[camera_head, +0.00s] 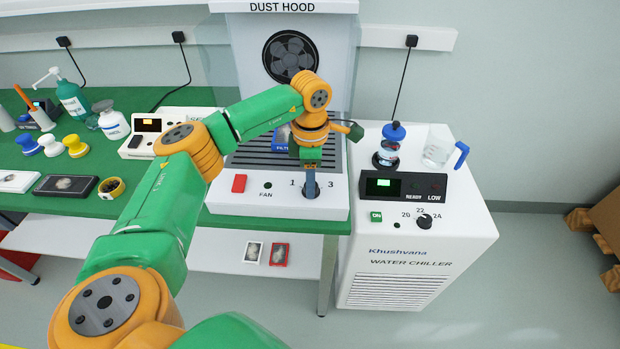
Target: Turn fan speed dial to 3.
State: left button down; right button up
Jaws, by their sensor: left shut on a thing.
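The dust hood's white front panel (225,205) stands at the right end of the green bench. The fan dial (311,192) sits on this panel, between the printed marks 1 and 3. My left gripper (311,186) is over the dial and shut on it. The gripper covers most of the dial, including the mark above it, so I cannot tell where its pointer stands. A red switch (239,183) and a dark green lamp (268,185) are left of the dial, above the word FAN. My right gripper is not in view.
Bottles and small parts crowd the bench at left. Open floor lies right of the chiller, before a pallet (596,240).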

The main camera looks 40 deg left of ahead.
pick_arm(q)
jog(key=m, duration=0.5)
jog(key=shift+m, duration=0.3)
jog(key=m, duration=0.5)
jog(key=shift+f+m, duration=0.1)
jog(key=shift+m, duration=0.3)
jog(key=shift+c, duration=2.3)
grip_release()
jog(key=shift+w+r, duration=0.1)
jog(key=shift+r, duration=0.4)
notch_tip(320, 180, up, 6)
jog(key=shift+d+r+b, duration=0.1)
jog(key=shift+r+b, duration=0.05)
jog(key=shift+b, duration=0.35)
